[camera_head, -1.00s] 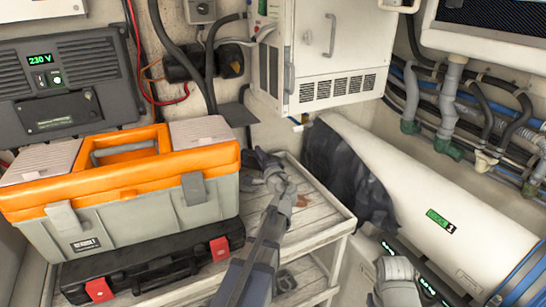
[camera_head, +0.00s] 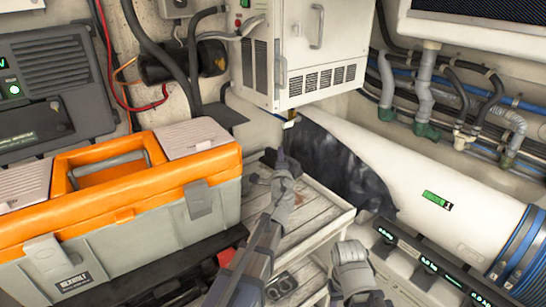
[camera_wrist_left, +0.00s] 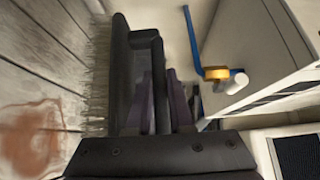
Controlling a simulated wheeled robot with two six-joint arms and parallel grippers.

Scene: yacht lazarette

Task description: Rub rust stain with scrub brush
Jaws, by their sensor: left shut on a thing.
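The scrub brush (camera_wrist_left: 128,75) has a black body and pale bristles that face the wooden slats in the left wrist view. My left gripper (camera_wrist_left: 165,100) is shut on the scrub brush; it also shows in the head view (camera_head: 270,168), over the far part of the slatted shelf. The rust stain (camera_wrist_left: 35,135) is a reddish-brown patch on the slats at lower left of the wrist view, apart from the bristles. I cannot tell whether the bristle tips touch the slats. In the head view the stain is mostly hidden by my left arm.
The slatted shelf (camera_head: 318,226) has a raised rim. An orange and grey toolbox (camera_head: 120,225) stands close to its left. A white cabinet (camera_head: 310,85) hangs above the back, and a large white cylinder (camera_head: 410,190) lies to the right. A lower shelf shows beneath.

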